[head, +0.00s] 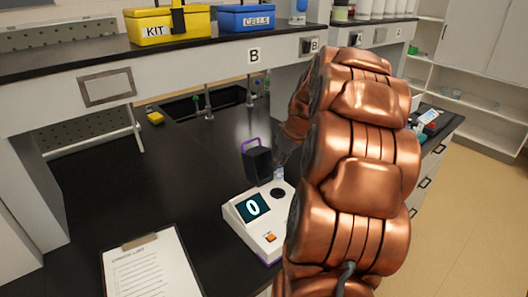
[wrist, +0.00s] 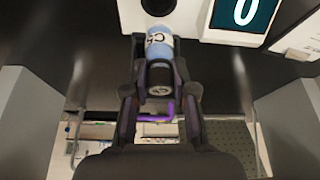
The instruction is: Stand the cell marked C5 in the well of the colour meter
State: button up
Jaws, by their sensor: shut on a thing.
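The colour meter (head: 258,222) is a white box on the black bench, with a lit display reading 0 and an orange button. Its well (head: 278,193) is a dark round opening beside the display. My gripper (wrist: 159,72) is shut on a small cell (wrist: 158,44) with a pale blue label and a dark end. The label's first mark looks like C; the second is unclear. In the head view, the cell (head: 279,174) shows just behind the well and looks raised above it, roughly upright. I cannot tell the exact gap. My arm hides the meter's right side.
A clipboard with paper (head: 150,265) lies left of the meter. A sink with taps (head: 208,103) is behind. A yellow KIT box (head: 168,26) and a blue CELLS box (head: 246,18) stand on the upper shelf.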

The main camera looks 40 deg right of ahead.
aim_at(279, 180)
jog(key=shift+w+f, duration=0.2)
jog(key=shift+s+f, duration=0.1)
jog(key=shift+f, duration=2.1)
jog(key=shift+s+f+b, duration=0.1)
jog(key=shift+b, duration=0.4)
jog(key=shift+f+b, duration=0.7)
jog(key=shift+b, duration=0.05)
jog(key=shift+f, duration=0.1)
jog(key=shift+f+b, duration=0.65)
jog(key=shift+b, duration=0.1)
